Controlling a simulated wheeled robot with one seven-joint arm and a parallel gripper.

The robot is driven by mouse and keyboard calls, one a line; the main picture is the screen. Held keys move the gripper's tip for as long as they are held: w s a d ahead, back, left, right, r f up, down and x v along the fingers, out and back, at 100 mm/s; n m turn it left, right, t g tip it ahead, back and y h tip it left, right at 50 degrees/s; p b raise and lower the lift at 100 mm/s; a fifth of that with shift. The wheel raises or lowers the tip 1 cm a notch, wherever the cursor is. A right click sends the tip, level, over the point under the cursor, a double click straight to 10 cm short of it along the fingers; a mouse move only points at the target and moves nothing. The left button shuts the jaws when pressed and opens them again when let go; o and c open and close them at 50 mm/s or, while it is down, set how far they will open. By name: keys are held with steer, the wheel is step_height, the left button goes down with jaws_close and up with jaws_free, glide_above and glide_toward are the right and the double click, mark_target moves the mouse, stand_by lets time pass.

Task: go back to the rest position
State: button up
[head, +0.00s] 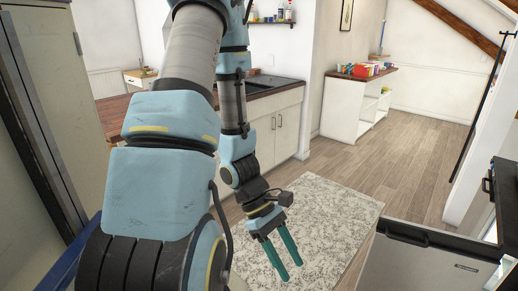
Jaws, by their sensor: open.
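My gripper (283,261) is in the head view, low and a little right of centre. Its two teal fingers point down and are spread apart with nothing between them. It hangs over the patterned grey rug (325,211) and appears to touch nothing. My arm fills much of the left and centre of the view and hides part of the floor and counter behind it.
A white kitchen counter (279,129) with a dark top stands behind the arm. A white shelf unit (352,108) with colourful items (362,69) is farther back. A steel appliance (420,262) stands at the lower right. A tall cabinet (75,105) is at left. Wooden floor (418,158) is clear at right.

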steer(key=w+a+r+m+t+y+b, duration=0.2)
steer(key=w+a+r+m+t+y, duration=0.3)
steer(key=w+a+r+m, duration=0.5)
steer(key=w+a+t, duration=0.1)
steer(key=a+t, duration=0.1)
steer(key=a, duration=0.1)
steer(key=shift+w+r+m+y, duration=0.15)
steer(key=shift+r+m+y, duration=0.15)
steer(key=shift+m, duration=0.1)
steer(key=shift+f, duration=0.1)
